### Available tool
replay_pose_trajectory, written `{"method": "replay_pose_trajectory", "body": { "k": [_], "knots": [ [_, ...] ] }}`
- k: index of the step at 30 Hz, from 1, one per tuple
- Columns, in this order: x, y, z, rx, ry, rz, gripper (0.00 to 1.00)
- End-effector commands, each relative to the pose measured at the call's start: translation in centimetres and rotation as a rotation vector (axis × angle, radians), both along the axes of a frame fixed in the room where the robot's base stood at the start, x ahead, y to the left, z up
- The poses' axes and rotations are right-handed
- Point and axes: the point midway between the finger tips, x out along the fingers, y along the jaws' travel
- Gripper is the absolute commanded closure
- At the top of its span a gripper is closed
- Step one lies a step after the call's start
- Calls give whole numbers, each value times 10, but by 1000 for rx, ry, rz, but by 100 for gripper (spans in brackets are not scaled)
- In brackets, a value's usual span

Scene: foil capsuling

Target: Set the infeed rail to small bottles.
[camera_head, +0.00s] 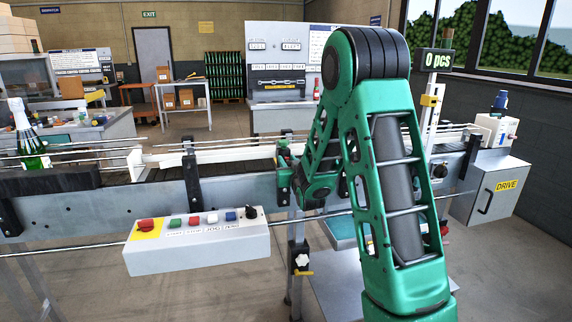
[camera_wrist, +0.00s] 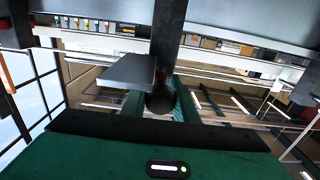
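Thin pale guide rails (camera_head: 75,145) run along the conveyor at the left, by a green bottle with a white-and-gold top (camera_head: 27,135). I cannot tell which rail is the infeed rail or read its setting. My arm reaches over the conveyor's front side, and its links hide much of the middle. In the wrist view the green and black body of my gripper (camera_wrist: 160,135) fills the bottom. A dark upright bracket (camera_wrist: 168,35), a grey plate (camera_wrist: 128,70) and a round black knob (camera_wrist: 160,102) show just beyond it.
A control box (camera_head: 197,240) with coloured buttons and a black knob hangs on the conveyor's front. Dark brackets (camera_head: 191,180) stick out along the conveyor side. A DRIVE box (camera_head: 492,190) stands at the right end. The counter (camera_head: 438,60) reads 0 pcs.

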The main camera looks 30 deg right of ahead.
Motion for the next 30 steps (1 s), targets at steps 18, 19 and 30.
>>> {"method": "replay_pose_trajectory", "body": {
  "k": [18, 19, 30],
  "knots": [
    [-6, 3, 0, 1, 0, 2, 57],
    [-6, 3, 0, 1, 0, 1, 57],
    [-34, 11, 0, 1, 2, 2, 57]
  ]
}}
